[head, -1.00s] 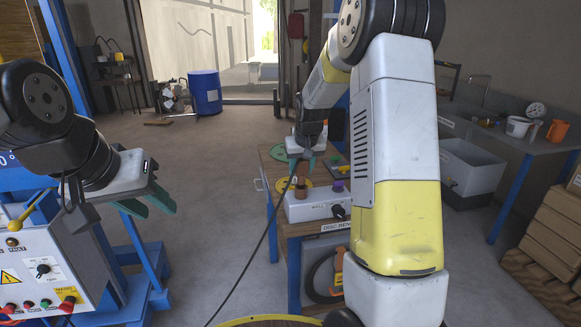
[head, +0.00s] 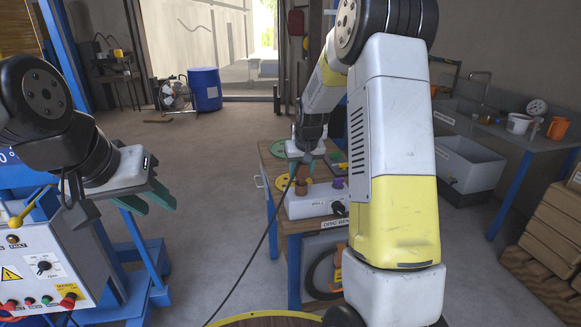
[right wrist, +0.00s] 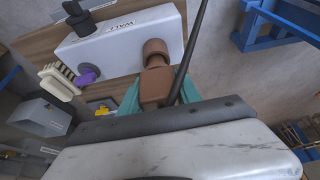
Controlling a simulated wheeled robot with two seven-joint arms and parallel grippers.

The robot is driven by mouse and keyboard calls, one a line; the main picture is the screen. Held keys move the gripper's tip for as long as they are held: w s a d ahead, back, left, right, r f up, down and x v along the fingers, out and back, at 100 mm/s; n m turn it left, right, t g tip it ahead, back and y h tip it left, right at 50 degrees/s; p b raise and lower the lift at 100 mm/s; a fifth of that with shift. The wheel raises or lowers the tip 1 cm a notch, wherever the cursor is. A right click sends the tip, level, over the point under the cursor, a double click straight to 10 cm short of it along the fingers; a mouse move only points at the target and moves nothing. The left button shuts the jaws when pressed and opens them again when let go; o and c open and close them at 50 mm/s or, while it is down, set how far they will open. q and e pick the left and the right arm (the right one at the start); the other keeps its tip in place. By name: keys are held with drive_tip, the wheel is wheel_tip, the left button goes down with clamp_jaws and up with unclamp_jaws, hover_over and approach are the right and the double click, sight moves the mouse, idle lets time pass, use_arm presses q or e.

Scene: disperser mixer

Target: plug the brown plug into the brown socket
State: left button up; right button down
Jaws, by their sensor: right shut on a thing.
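The brown plug (right wrist: 155,90) is held between the teal fingers of my right gripper (right wrist: 157,95), which is shut on it. The gripper also shows in the head view (head: 305,166), over the bench. The brown socket (right wrist: 155,48) is a round brown cylinder on the white box (right wrist: 110,40). In the right wrist view the plug's end overlaps the socket's near side; I cannot tell whether it is inside. In the head view the socket (head: 303,187) is below the right fingers. My left gripper (head: 150,196) is open and empty, far from the bench.
A purple socket (right wrist: 86,75) and a brush (right wrist: 58,80) are beside the brown socket. A black cable (head: 262,235) hangs from the plug to the floor. A control box (head: 40,265) stands at the left. Open floor (head: 215,170) lies between it and the bench.

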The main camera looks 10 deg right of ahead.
sight(303, 164)
drive_tip(key=shift+f, duration=0.95)
drive_tip(key=c, duration=0.8)
unclamp_jaws()
drive_tip(key=shift+o, duration=0.2)
drive_tip(key=v, duration=0.7)
drive_tip(key=shift+s+r, duration=0.15)
drive_tip(key=shift+r, duration=0.2)
